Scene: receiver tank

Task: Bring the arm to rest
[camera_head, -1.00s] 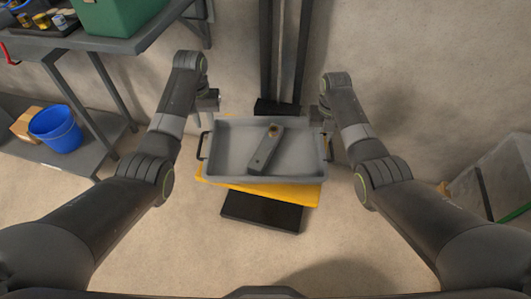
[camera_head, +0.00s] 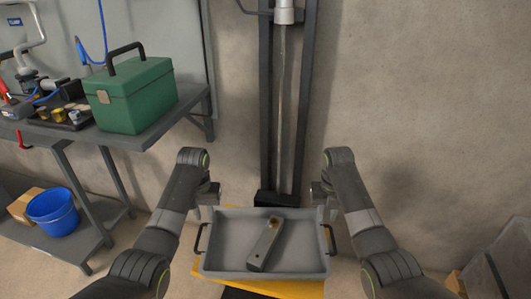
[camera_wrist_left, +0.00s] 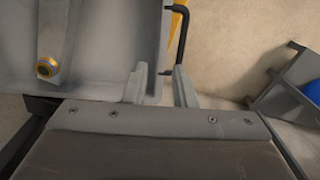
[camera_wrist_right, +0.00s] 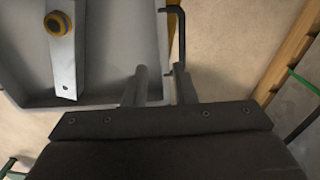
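My left gripper (camera_head: 209,195) is near the far left corner of a grey tray (camera_head: 212,262). My right gripper (camera_head: 321,193) is near its far right corner. In the left wrist view, the left fingers (camera_wrist_left: 160,85) stand apart with the tray (camera_wrist_left: 105,75) corner close by. In the right wrist view, the right fingers (camera_wrist_right: 160,88) also stand apart, by the tray (camera_wrist_right: 100,85) edge. Neither gripper shows anything clamped; contact with the tray cannot be told. A grey elongated part with a brass-coloured ring (camera_head: 264,245) lies slanted in the tray.
The tray rests on a yellow platform (camera_head: 262,285) before a dark upright column (camera_head: 268,100). At left, a bench (camera_head: 165,128) carries a green toolbox (camera_head: 135,95); a blue bucket (camera_head: 52,210) sits on its lower shelf. A grey box-like object (camera_head: 505,255) stands at right.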

